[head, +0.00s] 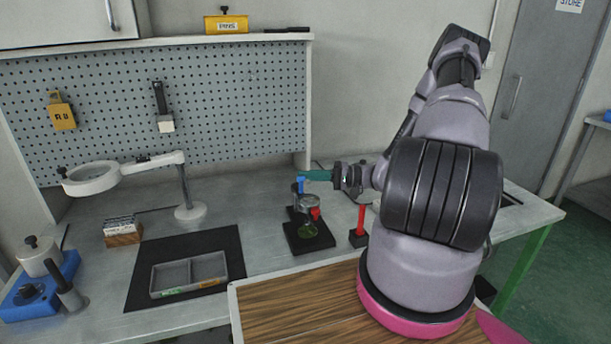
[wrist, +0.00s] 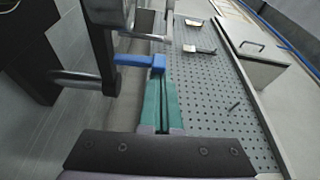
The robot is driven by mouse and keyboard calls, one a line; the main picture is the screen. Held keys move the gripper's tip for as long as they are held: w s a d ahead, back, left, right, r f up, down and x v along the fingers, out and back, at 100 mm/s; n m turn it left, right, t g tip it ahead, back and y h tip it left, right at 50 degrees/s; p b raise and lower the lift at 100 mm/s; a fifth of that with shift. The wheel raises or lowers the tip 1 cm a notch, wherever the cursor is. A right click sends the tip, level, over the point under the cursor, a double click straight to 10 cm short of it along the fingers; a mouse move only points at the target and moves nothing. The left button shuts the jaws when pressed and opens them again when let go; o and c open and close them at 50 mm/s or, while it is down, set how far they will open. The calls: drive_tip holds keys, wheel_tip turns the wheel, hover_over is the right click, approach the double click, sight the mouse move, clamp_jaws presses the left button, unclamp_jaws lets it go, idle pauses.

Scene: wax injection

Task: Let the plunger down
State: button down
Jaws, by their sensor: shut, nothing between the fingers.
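A small press stands on a black base (head: 308,239) at the middle of the bench. It has a blue handle (head: 300,184) on top, a metal body (head: 305,203), a red part (head: 315,212) at its side and a green piece (head: 308,230) low down. The plunger itself cannot be told apart clearly. My gripper (head: 304,175) has teal fingers, shut and empty, reaching in from the right at the height of the blue handle. In the wrist view, the blue handle (wrist: 140,61) lies just beyond my gripper's fingertips (wrist: 158,76); I cannot tell whether they touch.
A red post (head: 361,220) on a black foot stands right of the press. A grey tray (head: 188,273) lies on a dark mat to the left, near a magnifier lamp (head: 91,178). A pegboard (head: 240,100) rises behind. A wooden board (head: 300,308) lies in front.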

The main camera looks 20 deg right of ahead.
drive_tip(key=s+n, duration=0.1)
drive_tip(key=n, duration=0.1)
drive_tip(key=shift+s+n+y, duration=0.1)
drive_tip(key=shift+n+y, duration=0.2)
drive_tip(key=shift+y, duration=0.1)
drive_tip(key=shift+r, duration=0.1)
wheel_tip(320, 180, up, 10)
idle(0.5)
